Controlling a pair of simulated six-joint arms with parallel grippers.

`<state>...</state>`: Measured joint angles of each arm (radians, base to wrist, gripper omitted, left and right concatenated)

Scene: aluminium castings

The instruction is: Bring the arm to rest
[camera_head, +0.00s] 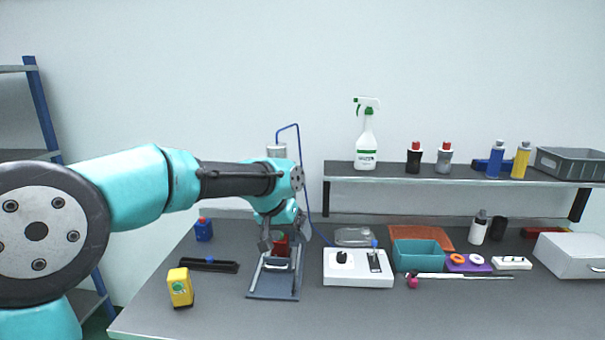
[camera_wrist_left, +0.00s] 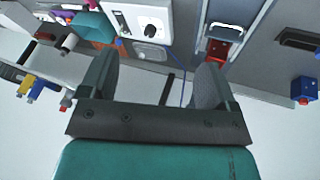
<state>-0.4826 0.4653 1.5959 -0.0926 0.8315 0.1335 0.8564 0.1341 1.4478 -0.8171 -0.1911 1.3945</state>
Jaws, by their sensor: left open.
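My left arm comes in from the left in the head view, and its gripper (camera_head: 275,240) hangs over the table at a dark metal stand (camera_head: 272,285). A red part (camera_head: 282,246) sits on that stand, partly covered by the gripper. In the left wrist view my left gripper (camera_wrist_left: 155,75) has its two fingers wide apart with nothing between them. The red part (camera_wrist_left: 218,50) appears there beyond the right-hand finger, apart from it. I cannot tell from the head view whether the gripper touches the stand. My right gripper is in neither view.
A white fixture (camera_head: 358,280), a teal bin (camera_head: 418,256) and a white box (camera_head: 572,256) stand to the right. A shelf (camera_head: 450,174) carries several bottles. The front right table is clear.

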